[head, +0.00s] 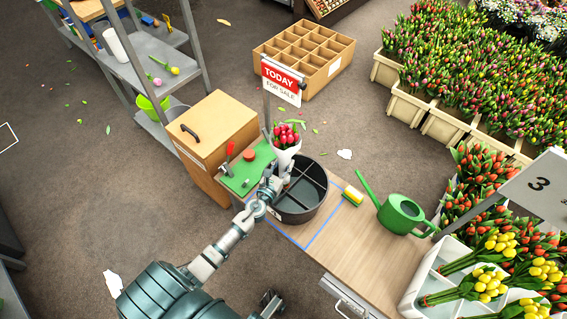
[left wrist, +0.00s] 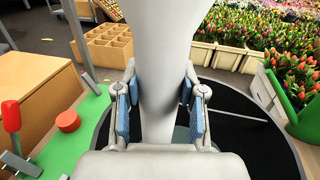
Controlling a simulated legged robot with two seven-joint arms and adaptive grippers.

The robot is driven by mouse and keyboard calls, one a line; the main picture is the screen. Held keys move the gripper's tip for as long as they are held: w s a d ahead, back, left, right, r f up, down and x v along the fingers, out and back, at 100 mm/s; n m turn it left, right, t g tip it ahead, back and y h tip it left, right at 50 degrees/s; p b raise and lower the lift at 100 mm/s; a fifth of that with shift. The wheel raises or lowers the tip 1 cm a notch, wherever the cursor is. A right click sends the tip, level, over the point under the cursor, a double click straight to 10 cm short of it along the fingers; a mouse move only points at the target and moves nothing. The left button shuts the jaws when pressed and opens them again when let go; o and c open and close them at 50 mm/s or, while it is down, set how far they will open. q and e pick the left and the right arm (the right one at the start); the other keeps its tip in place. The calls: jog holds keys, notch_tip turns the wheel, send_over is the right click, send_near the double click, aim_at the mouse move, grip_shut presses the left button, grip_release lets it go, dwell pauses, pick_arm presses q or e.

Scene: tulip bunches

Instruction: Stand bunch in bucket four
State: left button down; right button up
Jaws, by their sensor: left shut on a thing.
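The bunch of pink-red tulips (head: 287,133) stands roughly upright in a pale wrap. My left gripper (head: 274,186) is shut on this wrap; in the left wrist view its blue-padded fingers (left wrist: 160,108) press the pale wrap (left wrist: 160,60) from both sides. A round black bucket (head: 318,205) with inner dividers stands on the bench just beside and below the gripper. In the left wrist view the wrap comes down in front of the bucket (left wrist: 255,140); its lower end is hidden, so I cannot tell whether it touches the bucket floor. I do not make out my right gripper.
A red and white sign (head: 282,82) stands close behind the bunch. A green mat (head: 247,170) with a red knob lies left of the bucket. A yellow sponge (head: 352,194) and a green watering can (head: 402,214) are to the right. Blue lines mark the bench (head: 345,245).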

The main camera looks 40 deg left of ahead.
pick_arm(q)
jog(key=shift+d+f, duration=0.15)
jog(key=shift+d, duration=0.05)
jog(key=shift+f+b, duration=0.15)
jog(key=shift+b, duration=0.2)
jog(key=c, duration=0.8)
grip_release()
jog(key=shift+a, duration=0.15)
jog(key=shift+o, duration=1)
jog(key=shift+a, duration=0.15)
jog(key=o, duration=0.6)
jog(key=shift+d, duration=0.2)
jog(key=shift+a, duration=0.1)
jog(key=shift+s, duration=0.1)
